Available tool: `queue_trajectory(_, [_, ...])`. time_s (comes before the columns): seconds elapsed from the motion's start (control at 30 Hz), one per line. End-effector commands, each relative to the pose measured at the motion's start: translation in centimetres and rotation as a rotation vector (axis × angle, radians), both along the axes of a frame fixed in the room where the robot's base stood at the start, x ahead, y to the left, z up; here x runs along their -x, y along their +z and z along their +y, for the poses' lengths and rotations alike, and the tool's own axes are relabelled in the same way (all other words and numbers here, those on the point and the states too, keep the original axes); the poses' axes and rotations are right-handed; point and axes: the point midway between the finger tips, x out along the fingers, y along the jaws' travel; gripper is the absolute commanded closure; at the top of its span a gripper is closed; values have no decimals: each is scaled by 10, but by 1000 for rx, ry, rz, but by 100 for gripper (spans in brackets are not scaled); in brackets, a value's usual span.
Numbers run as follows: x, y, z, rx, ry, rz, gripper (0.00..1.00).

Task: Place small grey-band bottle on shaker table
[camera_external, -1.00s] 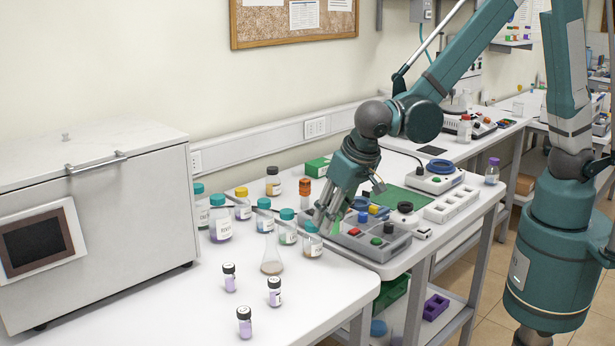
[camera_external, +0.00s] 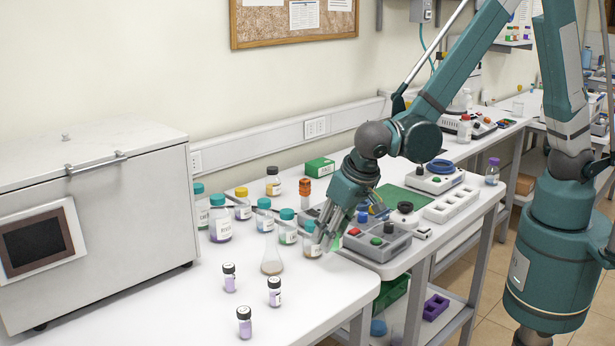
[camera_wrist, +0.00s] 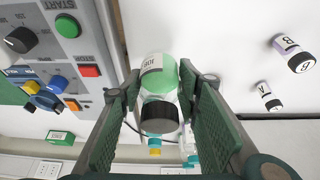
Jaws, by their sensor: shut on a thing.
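My gripper (camera_wrist: 158,80) is shut on a small bottle (camera_wrist: 158,65) with green liquid, a pale label and a dark cap. The cap points toward the wrist camera. In the external view my gripper (camera_external: 326,240) is low at the front left of a grey control panel (camera_external: 385,252), and the held bottle is mostly hidden by the fingers. The panel (camera_wrist: 98,45) also shows at the left of the wrist view, with START and STOP marks, knobs and coloured buttons. I cannot tell which device is the shaker table, or whether the bottle touches anything.
Teal-capped bottles (camera_external: 287,230) stand close left of my gripper, with a conical flask (camera_external: 271,260) in front of them. Several small dark-capped purple vials (camera_external: 274,291) stand nearer the front. A device with a blue ring (camera_external: 436,179) stands farther back.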

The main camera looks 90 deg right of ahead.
Motion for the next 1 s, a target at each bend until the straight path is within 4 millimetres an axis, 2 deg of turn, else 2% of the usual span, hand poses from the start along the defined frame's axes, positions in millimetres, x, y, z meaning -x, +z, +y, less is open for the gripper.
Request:
queue_trajectory(0.17, [0,-12,0,0,0,0,82])
queue_trajectory(0.67, [0,-19,0,0,0,0,82])
queue_trajectory(1.0, [0,-49,0,0,0,0,82])
